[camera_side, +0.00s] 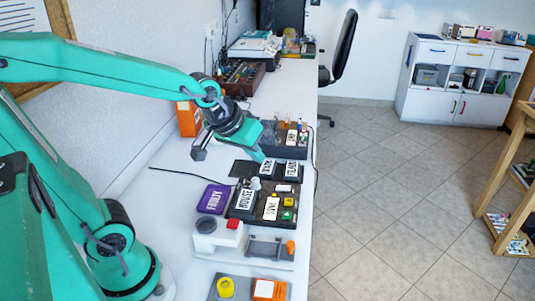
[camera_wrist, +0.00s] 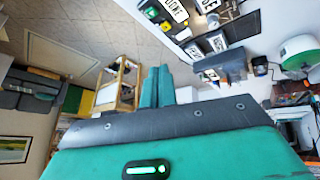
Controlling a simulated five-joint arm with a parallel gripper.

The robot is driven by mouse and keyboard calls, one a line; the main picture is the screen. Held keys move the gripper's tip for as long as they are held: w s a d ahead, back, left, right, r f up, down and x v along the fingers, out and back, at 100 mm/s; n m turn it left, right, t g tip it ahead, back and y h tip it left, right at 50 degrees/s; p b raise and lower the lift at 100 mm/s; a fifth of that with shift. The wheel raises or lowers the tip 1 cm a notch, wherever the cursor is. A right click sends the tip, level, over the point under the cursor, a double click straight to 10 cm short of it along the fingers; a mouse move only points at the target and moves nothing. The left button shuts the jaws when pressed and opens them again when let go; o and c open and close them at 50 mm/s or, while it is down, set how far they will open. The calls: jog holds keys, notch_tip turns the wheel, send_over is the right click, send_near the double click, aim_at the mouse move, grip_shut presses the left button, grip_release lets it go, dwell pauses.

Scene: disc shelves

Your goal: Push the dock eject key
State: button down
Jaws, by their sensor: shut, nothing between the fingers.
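A white unit (camera_side: 245,258) with a red block (camera_side: 233,224) on top, a grey cradle (camera_side: 268,245) and an orange part (camera_side: 290,247) at its right end stands near the front of the bench. It looks like the dock. I cannot tell for certain which part is the eject key. My gripper (camera_side: 258,154) is shut and empty, above the black label racks and behind the white unit, apart from it. In the wrist view the green fingers (camera_wrist: 158,86) lie together. The white unit cannot be made out there.
A dark tray (camera_side: 236,212) with labelled discs, a purple FAULTY pad (camera_side: 213,198) and a rack (camera_side: 284,140) stand along the bench. A grey plate with a yellow knob (camera_side: 225,288) sits in front. The bench's right edge drops to the tiled floor.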

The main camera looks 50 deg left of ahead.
aim_at(288, 202)
jog(key=w+a+f+n+t, duration=0.1)
jog(key=w+f+n, duration=0.3)
jog(key=w+f, duration=0.4)
jog(key=w, duration=0.3)
jog(key=shift+w+a+f+n, duration=0.35)
jog(key=shift+a+n, duration=0.05)
jog(key=shift+f, duration=0.15)
jog(key=shift+f, duration=4.25)
jog(key=shift+f, duration=0.15)
jog(key=shift+d+f, duration=0.15)
jog(key=shift+f, duration=0.15)
jog(key=shift+f, duration=0.45)
jog(key=shift+r, duration=0.9)
